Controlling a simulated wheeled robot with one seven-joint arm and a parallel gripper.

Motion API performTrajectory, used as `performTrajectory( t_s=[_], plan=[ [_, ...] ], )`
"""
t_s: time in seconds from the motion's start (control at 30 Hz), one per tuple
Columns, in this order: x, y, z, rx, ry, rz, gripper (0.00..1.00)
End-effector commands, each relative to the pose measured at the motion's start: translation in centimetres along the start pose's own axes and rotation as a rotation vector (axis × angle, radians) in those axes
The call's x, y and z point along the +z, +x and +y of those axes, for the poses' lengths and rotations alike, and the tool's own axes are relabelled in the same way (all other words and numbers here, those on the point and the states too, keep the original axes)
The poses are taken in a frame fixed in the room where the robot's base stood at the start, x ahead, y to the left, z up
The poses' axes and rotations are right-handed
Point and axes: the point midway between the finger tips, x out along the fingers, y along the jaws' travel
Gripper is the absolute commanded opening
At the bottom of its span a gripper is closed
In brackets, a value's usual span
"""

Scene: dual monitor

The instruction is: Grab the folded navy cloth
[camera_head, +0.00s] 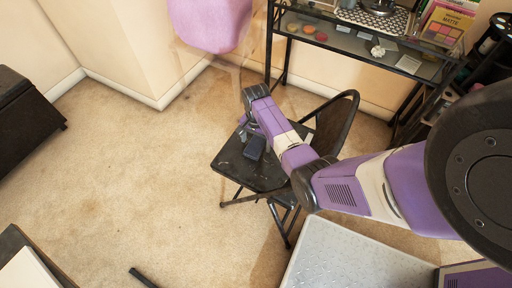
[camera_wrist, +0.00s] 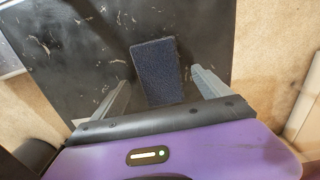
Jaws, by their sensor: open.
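The folded navy cloth (camera_head: 255,147) lies on the black seat of a folding chair (camera_head: 232,166). In the wrist view the cloth (camera_wrist: 158,70) is a dark blue, textured rectangle lying on the scuffed black seat (camera_wrist: 85,40). My gripper (camera_wrist: 160,82) is open, with one grey finger to the left of the cloth and one to the right. In the head view my gripper (camera_head: 243,134) is over the seat close to the cloth; the height gap is unclear.
The chair's backrest (camera_head: 335,125) rises to the right of the seat, beside my arm. A glass-shelved vanity (camera_head: 350,42) with small items stands at the back. A dark chest (camera_head: 22,112) is at the far left. The carpet (camera_head: 130,170) left of the chair is clear.

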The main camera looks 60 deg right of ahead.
Motion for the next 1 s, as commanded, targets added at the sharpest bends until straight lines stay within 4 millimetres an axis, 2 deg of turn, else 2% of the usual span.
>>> performTrajectory(
  t_s=[0.1,0.33,0.67,1.0],
  plan=[
    [-0.01,0.80,0.00,0.000,0.000,0.000,0.87],
    [0.00,0.80,-0.02,-0.001,-0.001,0.001,0.87],
    [0.01,0.80,-0.01,-0.001,-0.001,0.001,0.22],
    [0.01,0.43,-0.03,-0.001,-0.001,0.001,0.22]
  ],
)
